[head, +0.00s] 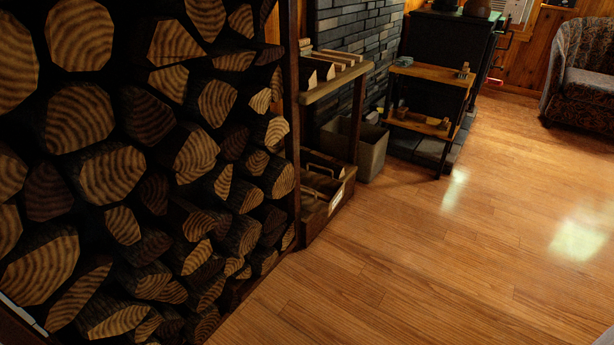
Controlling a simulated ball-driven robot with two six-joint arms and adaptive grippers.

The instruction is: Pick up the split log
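A tall stack of split and round logs (98,172) fills the left side, cut ends facing me. Several smaller split pieces with pale cut faces (326,71) lie side by side on top of a narrow wooden stand (352,77) right of the stack. I cannot tell which piece is the task's split log. Neither of my grippers is in view.
A wooden crate (318,217) stands below the stand, with a grey bin (372,152) behind it. A small wooden shelf unit (432,71), a dark stove (440,40) and a patterned armchair (583,75) stand farther back. The wooden floor (420,250) is clear.

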